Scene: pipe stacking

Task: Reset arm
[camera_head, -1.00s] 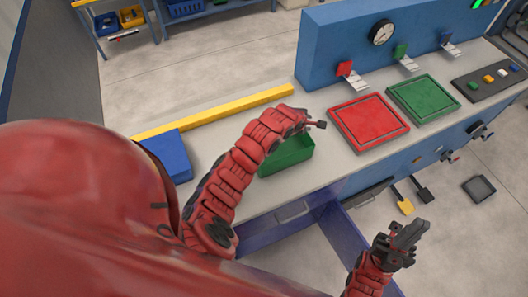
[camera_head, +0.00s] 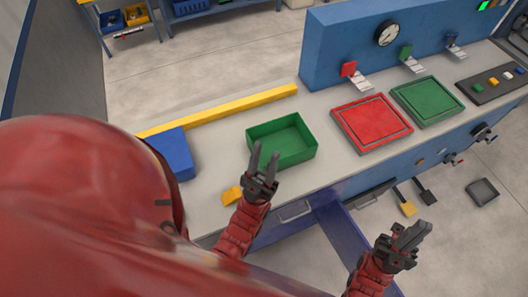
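My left gripper (camera_head: 265,154) points away from me, its two fingers apart with nothing between them. In the picture it overlaps the front wall of the green bin (camera_head: 283,135); I cannot tell whether it touches it. The bin's visible inside looks empty. My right gripper (camera_head: 412,229) is at the lower right, in front of the workbench and over the floor area. Its fingers look apart, with nothing between them. No pipe is clearly visible.
The workbench (camera_head: 210,122) holds a blue block (camera_head: 174,152), a long yellow bar (camera_head: 225,109), a red tray (camera_head: 371,122) and a green tray (camera_head: 427,99). A small yellow piece (camera_head: 232,194) lies beside my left gripper. A blue panel with a gauge (camera_head: 386,33) stands behind the trays.

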